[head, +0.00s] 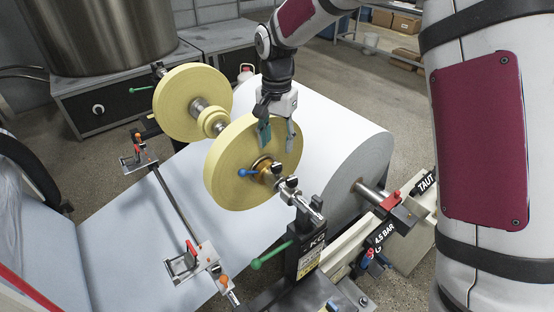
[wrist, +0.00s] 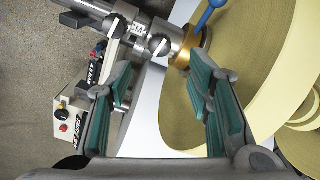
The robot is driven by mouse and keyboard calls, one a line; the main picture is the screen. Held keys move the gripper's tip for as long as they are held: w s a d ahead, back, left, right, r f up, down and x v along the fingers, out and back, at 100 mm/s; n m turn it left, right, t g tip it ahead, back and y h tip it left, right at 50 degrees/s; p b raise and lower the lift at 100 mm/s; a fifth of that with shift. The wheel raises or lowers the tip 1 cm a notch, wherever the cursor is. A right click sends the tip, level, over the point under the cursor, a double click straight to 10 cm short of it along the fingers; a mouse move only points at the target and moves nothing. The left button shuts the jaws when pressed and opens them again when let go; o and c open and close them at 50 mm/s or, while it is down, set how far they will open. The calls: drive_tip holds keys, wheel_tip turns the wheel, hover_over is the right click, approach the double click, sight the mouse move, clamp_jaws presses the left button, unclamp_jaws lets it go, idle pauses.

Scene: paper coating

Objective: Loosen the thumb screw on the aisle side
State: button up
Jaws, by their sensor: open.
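Two dark thumb-screw heads sit on the steel shaft collars beside the near yellow roll: one nearer the roll (head: 277,168), one further out (head: 292,181). The wrist view shows them as round slotted heads, the inner one (wrist: 158,45) next to the brass hub and the outer one (wrist: 111,25) further left. I cannot tell which is the aisle-side one. My gripper (head: 277,134) is open and empty above the shaft end. In the wrist view, its green-padded fingers (wrist: 160,85) point toward the heads, apart from them.
A blue lever (head: 247,172) sticks out of the brass hub (head: 265,170). The near yellow roll (head: 228,165) stands close to my fingers. A large white paper roll (head: 345,130) lies behind. A green lever (head: 270,254) and the labelled stand (head: 305,250) are below the shaft.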

sight(277, 165)
wheel_tip(277, 165, down, 8)
drive_tip(key=shift+s+r+p, duration=0.1)
drive_tip(key=shift+r+p, duration=0.1)
drive_tip(key=shift+p, duration=0.35)
clamp_jaws()
